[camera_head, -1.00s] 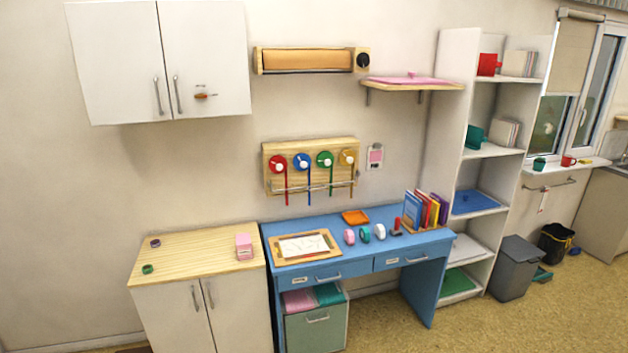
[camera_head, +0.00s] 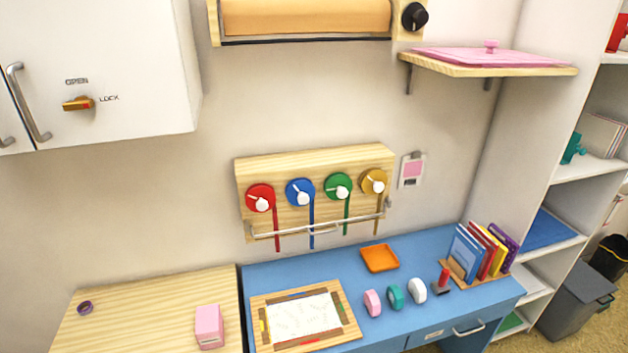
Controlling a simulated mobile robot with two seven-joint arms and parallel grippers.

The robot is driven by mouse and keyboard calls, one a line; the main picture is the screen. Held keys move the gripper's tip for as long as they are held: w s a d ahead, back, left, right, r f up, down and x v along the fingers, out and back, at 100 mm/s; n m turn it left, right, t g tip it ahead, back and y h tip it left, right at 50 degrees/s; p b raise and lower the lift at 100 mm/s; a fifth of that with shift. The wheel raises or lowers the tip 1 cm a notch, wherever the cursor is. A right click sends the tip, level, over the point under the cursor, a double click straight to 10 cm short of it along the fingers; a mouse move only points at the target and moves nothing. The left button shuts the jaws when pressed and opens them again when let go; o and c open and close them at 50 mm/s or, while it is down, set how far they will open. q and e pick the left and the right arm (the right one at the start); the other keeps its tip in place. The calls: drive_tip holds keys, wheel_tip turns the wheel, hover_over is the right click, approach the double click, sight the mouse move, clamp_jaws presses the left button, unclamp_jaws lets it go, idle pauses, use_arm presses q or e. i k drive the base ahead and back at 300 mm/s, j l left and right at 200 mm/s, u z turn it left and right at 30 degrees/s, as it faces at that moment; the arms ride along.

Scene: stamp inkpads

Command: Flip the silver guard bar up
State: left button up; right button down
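The silver guard bar (camera_head: 290,233) is a thin metal rail along the lower front of a wooden wall board (camera_head: 316,160). It runs across in front of the coloured ribbons, and its right end bends up near the board's right edge. The board carries a red dial (camera_head: 260,197), a blue dial (camera_head: 300,192), a green dial (camera_head: 338,186) and a yellow dial (camera_head: 373,181), each with a white knob and a hanging ribbon of its colour. Neither of my grippers is in view.
Below the board is a blue desk (camera_head: 420,250) with a framed paper (camera_head: 305,317), an orange tray (camera_head: 380,258), small rolls and books (camera_head: 480,250). A white cabinet (camera_head: 140,70) hangs at upper left.

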sight(336, 222)
drive_tip(key=i+l+u, duration=0.1)
drive_tip(key=i+u, duration=0.2)
drive_tip(key=i, duration=0.15)
drive_tip(key=i+l+u, duration=0.3)
drive_tip(key=i, duration=0.15)
drive_tip(key=i+l+u, duration=0.3)
drive_tip(key=i, duration=0.15)
drive_tip(key=j, duration=0.1)
